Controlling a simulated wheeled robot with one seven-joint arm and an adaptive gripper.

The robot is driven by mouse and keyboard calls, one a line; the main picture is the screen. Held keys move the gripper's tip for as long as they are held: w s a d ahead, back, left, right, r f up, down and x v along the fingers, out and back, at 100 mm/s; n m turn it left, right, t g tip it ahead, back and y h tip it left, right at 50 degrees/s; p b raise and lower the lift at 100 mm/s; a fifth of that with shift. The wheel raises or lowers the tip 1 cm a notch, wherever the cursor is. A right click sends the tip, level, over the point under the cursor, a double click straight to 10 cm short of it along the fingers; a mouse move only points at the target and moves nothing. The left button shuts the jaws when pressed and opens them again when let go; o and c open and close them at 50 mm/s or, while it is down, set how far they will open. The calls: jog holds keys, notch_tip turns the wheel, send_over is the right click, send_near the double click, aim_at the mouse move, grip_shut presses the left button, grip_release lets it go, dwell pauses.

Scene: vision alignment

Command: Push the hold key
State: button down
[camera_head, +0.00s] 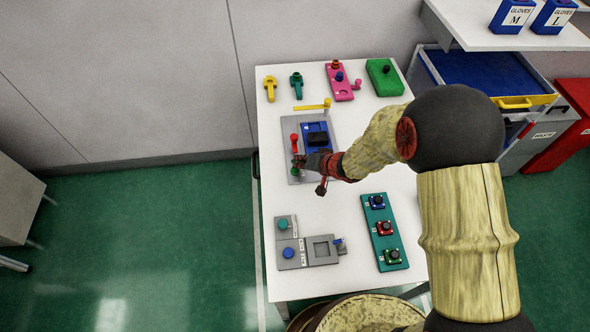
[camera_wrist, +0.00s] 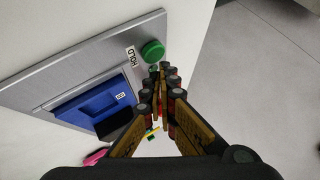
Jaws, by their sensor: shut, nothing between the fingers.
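The hold key is a round green button (camera_wrist: 152,51) beside a HOLD label (camera_wrist: 133,56) near the corner of a grey panel (camera_wrist: 75,63). In the head view the green button (camera_head: 294,172) shows partly, at the panel's lower left, beside my gripper (camera_head: 299,161). In the wrist view the closed fingertips of my gripper (camera_wrist: 163,68) are just below and right of the button. I cannot tell whether they touch it. My gripper is shut and empty.
The panel carries a blue fixture (camera_head: 317,129) with a black block (camera_head: 318,138), a red handle (camera_head: 294,140) and a yellow lever (camera_head: 312,106). A grey button panel (camera_head: 322,250) and a teal button strip (camera_head: 384,238) lie nearer on the white table (camera_head: 348,283).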

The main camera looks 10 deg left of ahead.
jog(key=shift+f, duration=0.35)
jog(key=shift+f, duration=0.4)
dwell(0.6)
jog(key=shift+r, duration=0.2)
jog(key=shift+r+p, duration=0.7)
jog(key=shift+p, duration=0.4)
notch_tip(320, 180, up, 6)
jog(key=p, duration=0.7)
